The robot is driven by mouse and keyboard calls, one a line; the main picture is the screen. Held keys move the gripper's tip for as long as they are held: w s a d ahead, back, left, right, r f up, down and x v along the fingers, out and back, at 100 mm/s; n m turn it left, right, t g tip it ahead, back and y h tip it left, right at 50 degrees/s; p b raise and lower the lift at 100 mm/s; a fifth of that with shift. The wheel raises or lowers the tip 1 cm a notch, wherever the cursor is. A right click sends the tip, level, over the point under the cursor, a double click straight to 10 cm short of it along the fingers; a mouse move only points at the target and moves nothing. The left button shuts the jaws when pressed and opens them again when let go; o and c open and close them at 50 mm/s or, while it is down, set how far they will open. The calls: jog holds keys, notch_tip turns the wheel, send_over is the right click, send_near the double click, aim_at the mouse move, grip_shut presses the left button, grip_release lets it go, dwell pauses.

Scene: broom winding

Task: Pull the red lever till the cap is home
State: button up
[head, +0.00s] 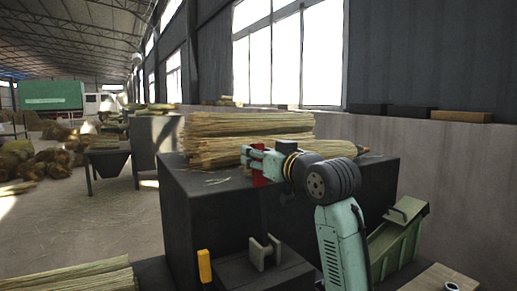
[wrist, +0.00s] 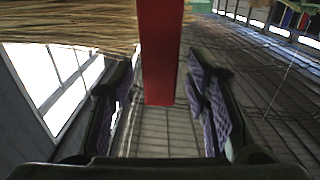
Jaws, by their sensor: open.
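The red lever (wrist: 161,45) comes down from the top of the wrist view and ends between the two fingers of my gripper (wrist: 160,85). The fingers stand apart, one on each side of the lever, with a gap showing on both sides. In the head view, a short red piece of the lever (head: 259,179) shows at my gripper (head: 256,160), in front of the dark block (head: 212,228). The rest of the lever is hidden by my gripper and arm. I cannot make out the cap in either view.
Straw bundles (head: 228,128) lie on top of the dark block, just behind my gripper. A yellow handle (head: 204,266) and a grey bracket (head: 265,254) stand low in front. A green bin (head: 394,246) is at the right. The floor at left is partly open.

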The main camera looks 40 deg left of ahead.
jog(key=shift+w+a, duration=0.1)
jog(key=shift+a, duration=0.15)
jog(key=shift+c, duration=0.5)
grip_shut()
dwell(0.4)
